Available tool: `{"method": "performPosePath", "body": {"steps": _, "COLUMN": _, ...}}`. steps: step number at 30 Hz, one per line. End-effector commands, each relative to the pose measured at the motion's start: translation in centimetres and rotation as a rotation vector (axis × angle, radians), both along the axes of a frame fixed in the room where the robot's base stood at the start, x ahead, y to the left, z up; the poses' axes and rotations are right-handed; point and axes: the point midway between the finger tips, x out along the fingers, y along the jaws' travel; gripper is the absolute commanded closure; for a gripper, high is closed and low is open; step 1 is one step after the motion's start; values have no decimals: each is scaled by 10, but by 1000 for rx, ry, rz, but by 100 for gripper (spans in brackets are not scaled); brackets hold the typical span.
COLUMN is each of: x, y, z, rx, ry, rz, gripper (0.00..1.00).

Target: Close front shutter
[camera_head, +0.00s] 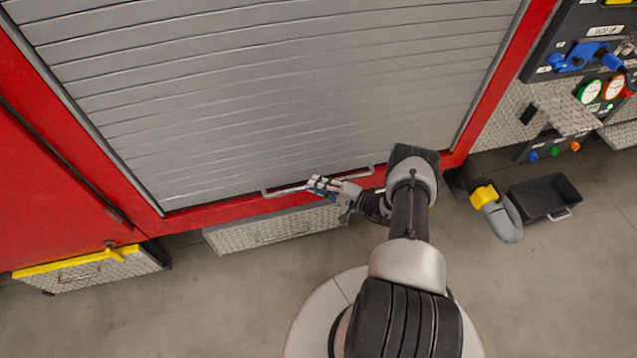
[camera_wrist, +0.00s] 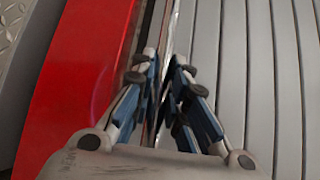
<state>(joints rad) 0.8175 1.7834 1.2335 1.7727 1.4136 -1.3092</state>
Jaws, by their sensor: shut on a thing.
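The grey slatted shutter (camera_head: 270,80) covers the opening in the red truck body, and its lower edge is down near the bottom of the frame. A metal bar handle (camera_head: 290,189) runs along the shutter's bottom edge. My gripper (camera_head: 318,184) is at the middle of this handle, with its fingers around the bar. In the wrist view my gripper (camera_wrist: 167,75) has its two blue-sided fingers on either side of the handle, close together. The shutter slats (camera_wrist: 255,60) lie to the right in that view and the red body (camera_wrist: 80,80) to the left.
A diamond-plate step (camera_head: 270,230) is below the shutter. A yellow-topped step (camera_head: 90,268) juts out at left. A black tray (camera_head: 545,197) and a grey-yellow object (camera_head: 497,212) lie at right, below a panel with gauges (camera_head: 591,92). Floor at lower left is clear.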

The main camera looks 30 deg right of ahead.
Motion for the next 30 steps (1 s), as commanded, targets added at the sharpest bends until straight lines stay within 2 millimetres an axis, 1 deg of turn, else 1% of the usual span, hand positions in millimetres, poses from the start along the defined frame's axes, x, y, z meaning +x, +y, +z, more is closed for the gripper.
{"method": "performPosePath", "body": {"steps": 1, "x": -1, "y": 1, "z": -5, "rx": -5, "ry": 12, "rz": -2, "gripper": 100}}
{"method": "performPosePath", "body": {"steps": 5, "x": -1, "y": 1, "z": -6, "rx": -5, "ry": 13, "rz": -3, "gripper": 100}}
{"method": "performPosePath", "body": {"steps": 6, "x": -1, "y": 1, "z": -6, "rx": -5, "ry": 14, "rz": -2, "gripper": 83}}
{"method": "performPosePath", "body": {"steps": 14, "x": -1, "y": 1, "z": -5, "rx": -3, "ry": 11, "rz": -1, "gripper": 66}}
{"method": "performPosePath", "body": {"steps": 25, "x": -3, "y": -2, "z": -3, "rx": -3, "ry": 8, "rz": -2, "gripper": 65}}
{"method": "performPosePath", "body": {"steps": 28, "x": -11, "y": -7, "z": -1, "rx": -2, "ry": 9, "rz": -3, "gripper": 65}}
{"method": "performPosePath", "body": {"steps": 30, "x": -22, "y": -14, "z": 1, "rx": -3, "ry": 8, "rz": -5, "gripper": 65}}
